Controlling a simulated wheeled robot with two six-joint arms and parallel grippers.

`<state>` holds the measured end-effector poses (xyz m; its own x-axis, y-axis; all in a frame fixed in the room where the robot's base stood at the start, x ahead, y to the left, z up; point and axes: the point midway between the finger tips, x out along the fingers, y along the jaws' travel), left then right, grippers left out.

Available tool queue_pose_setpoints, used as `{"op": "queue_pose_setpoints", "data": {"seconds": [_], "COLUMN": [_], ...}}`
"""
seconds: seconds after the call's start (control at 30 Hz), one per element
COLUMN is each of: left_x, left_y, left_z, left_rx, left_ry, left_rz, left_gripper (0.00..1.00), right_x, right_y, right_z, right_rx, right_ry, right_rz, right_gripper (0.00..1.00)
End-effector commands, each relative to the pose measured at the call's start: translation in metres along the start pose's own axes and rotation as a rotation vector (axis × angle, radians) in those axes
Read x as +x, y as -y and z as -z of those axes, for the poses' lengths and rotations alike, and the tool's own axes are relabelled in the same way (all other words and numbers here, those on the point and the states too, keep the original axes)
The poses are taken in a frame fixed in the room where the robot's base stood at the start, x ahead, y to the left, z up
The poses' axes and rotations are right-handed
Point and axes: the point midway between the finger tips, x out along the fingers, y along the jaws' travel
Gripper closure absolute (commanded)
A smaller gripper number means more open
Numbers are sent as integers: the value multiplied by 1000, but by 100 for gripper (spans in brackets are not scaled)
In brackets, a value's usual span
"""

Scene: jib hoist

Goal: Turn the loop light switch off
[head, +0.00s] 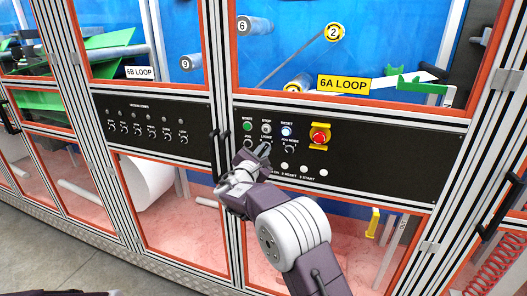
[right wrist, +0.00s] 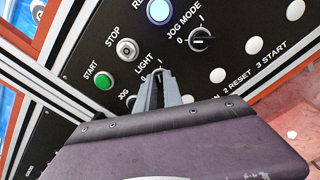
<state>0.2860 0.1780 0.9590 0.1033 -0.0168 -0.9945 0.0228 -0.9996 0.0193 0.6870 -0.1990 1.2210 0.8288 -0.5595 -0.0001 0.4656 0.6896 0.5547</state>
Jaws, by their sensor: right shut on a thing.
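The loop light switch sits on the black control panel (head: 380,160) under the 6A LOOP sign, below the STOP button. Its LIGHT label (right wrist: 145,63) with the 0 and 1 marks shows in the right wrist view. My right gripper (head: 263,152) reaches up to the panel from below. In the right wrist view its fingers (right wrist: 159,88) are closed together just under the LIGHT label, shut on the switch knob. The fingers hide the knob, so its setting cannot be read. My left gripper is not in view.
Close around are the green START button (right wrist: 104,82), the STOP button (right wrist: 127,48), the lit blue RESET button (right wrist: 158,11) and the JOG MODE switch (right wrist: 201,40). A red emergency stop (head: 320,137) is to the right. A dark door handle (head: 226,148) stands left of the gripper.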

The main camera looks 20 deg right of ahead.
Motion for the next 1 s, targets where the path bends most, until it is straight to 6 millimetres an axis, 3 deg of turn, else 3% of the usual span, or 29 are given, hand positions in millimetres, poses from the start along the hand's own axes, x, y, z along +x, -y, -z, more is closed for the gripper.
{"op": "queue_pose_setpoints", "data": {"seconds": [0.47, 1.0], "left_x": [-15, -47], "left_y": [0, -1], "left_z": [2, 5], "left_rx": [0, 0], "left_ry": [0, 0], "left_rz": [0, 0], "left_gripper": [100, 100], "right_x": [0, 0], "right_y": [-3, -6], "right_z": [-1, 0], "right_rx": [-449, -961], "right_ry": [0, -1], "right_rz": [1, 0], "right_gripper": [100, 100]}}
